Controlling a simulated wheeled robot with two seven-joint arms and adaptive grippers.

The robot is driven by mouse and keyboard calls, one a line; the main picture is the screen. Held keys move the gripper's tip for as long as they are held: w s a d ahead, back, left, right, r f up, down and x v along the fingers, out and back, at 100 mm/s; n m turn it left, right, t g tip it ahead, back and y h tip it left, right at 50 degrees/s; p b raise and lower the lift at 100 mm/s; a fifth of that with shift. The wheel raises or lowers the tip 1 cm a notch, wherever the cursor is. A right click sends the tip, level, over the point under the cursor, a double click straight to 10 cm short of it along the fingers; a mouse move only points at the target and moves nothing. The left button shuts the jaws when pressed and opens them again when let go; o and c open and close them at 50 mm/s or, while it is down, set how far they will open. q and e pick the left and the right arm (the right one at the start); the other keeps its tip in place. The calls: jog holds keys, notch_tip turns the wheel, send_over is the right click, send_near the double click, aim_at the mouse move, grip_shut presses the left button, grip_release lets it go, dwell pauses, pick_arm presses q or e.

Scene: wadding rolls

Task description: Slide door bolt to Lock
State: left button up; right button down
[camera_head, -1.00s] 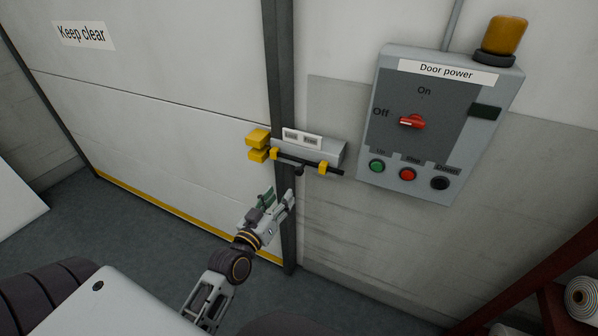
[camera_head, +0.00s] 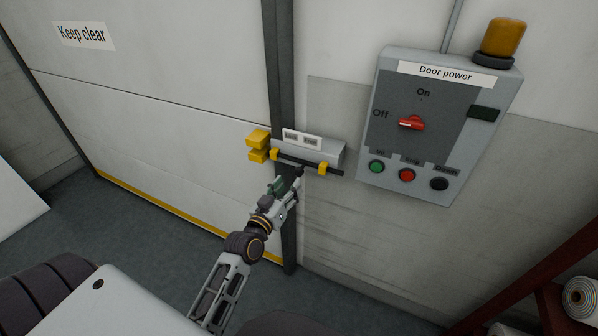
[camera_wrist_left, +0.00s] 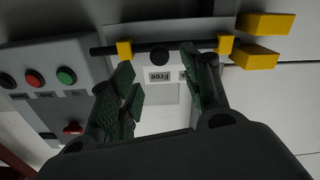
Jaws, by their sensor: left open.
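The door bolt is a dark rod (camera_head: 338,172) held in yellow guides on a grey housing (camera_head: 322,151), mounted beside the door frame. A yellow catch (camera_head: 258,145) sits on the door to its left. My left gripper (camera_head: 287,180) is open just below the bolt. In the left wrist view the rod (camera_wrist_left: 105,50) runs across the top, with its dark round knob (camera_wrist_left: 159,56) between the open fingers (camera_wrist_left: 163,80) and apart from them. A label reading "Free" (camera_wrist_left: 160,76) shows there; the other label is partly hidden by a finger. My right gripper is not in view.
A door power box (camera_head: 440,120) with a red switch and several buttons is on the wall right of the bolt. A red rack (camera_head: 530,280) with rolls stands at lower right. The white door (camera_head: 170,130) fills the left.

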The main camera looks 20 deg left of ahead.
aim_at(298, 174)
pick_arm(q)
jog(key=shift+w+p, duration=0.45)
jog(key=shift+w, duration=3.75)
grip_shut()
